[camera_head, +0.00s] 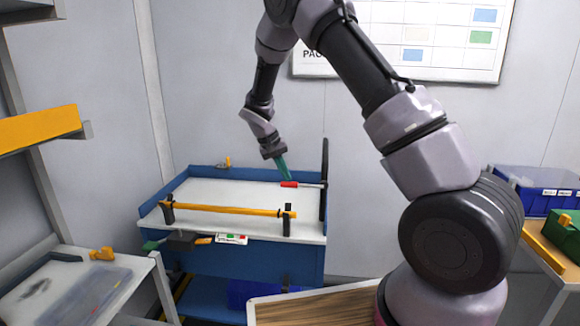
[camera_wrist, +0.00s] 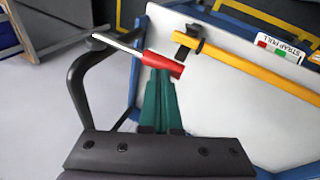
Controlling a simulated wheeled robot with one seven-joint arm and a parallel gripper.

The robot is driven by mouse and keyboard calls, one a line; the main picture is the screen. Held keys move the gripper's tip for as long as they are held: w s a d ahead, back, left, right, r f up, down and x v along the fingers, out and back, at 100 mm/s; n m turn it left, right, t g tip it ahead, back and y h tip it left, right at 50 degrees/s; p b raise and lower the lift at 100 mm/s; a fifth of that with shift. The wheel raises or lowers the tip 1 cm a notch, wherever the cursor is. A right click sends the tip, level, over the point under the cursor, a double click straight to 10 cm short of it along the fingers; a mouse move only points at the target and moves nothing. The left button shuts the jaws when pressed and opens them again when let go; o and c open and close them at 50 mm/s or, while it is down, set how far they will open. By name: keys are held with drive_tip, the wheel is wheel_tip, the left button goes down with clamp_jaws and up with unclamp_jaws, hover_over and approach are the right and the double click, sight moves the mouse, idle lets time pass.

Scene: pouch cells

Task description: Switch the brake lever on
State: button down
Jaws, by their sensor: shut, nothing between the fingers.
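The brake lever appears to be the thin metal rod with a red grip (camera_head: 289,184) at the right end of the blue cart, next to its dark upright handle (camera_head: 324,180). In the wrist view the red grip (camera_wrist: 163,65) points away from the dark handle (camera_wrist: 82,85), with the rod running to its upper end. My gripper (camera_head: 287,176) has teal fingers, shut and empty, pointing down just above the grip.
A yellow bar (camera_head: 225,209) on black brackets spans the front of the cart's white top (camera_head: 245,194). A red-and-green label (camera_head: 233,239) sits on the front edge and reads "STRAP PULL" in the wrist view. A grey side table (camera_head: 80,285) stands at left. The middle of the top is clear.

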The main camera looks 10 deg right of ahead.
sight(279, 184)
drive_tip(key=f+h, duration=0.2)
drive_tip(key=f, duration=0.1)
drive_tip(key=f+g+h, duration=0.1)
drive_tip(key=shift+w+a+f+h, duration=0.1)
drive_tip(key=shift+a+f+h, duration=0.2)
drive_tip(key=shift+a, duration=0.1)
drive_tip(key=shift+d+f, duration=0.1)
drive_tip(key=shift+f, duration=0.6)
